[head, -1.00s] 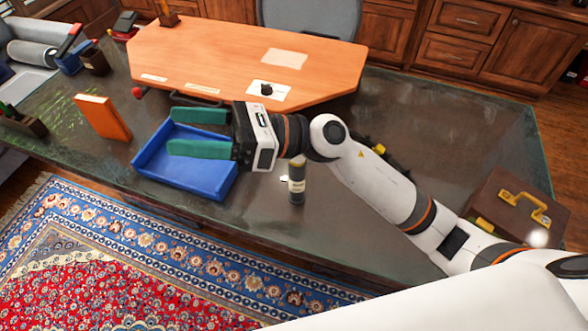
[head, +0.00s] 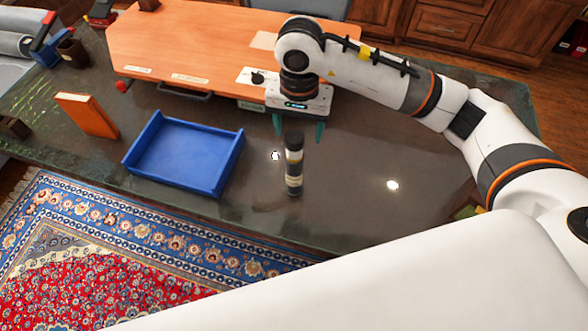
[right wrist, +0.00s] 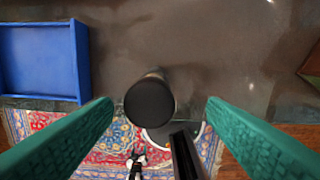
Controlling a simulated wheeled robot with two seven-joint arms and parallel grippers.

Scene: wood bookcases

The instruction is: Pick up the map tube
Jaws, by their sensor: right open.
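The map tube (head: 294,168) is a dark cylinder with a pale label band, standing upright on the dark desk to the right of the blue tray. My right gripper (head: 298,130) points down at the tube's top, its two green fingers open and apart. In the right wrist view the tube's round black cap (right wrist: 150,101) shows between the open fingers (right wrist: 160,104), slightly nearer the left one. I cannot tell if the fingertips reach below the cap; no contact shows. My left gripper is not in view.
The blue tray (head: 226,178) lies left of the tube. An orange book (head: 87,115) stands farther left. A wooden board (head: 190,45) covers the back of the desk (head: 350,190). The desk is clear right of the tube. A patterned rug (head: 130,235) lies below the front edge.

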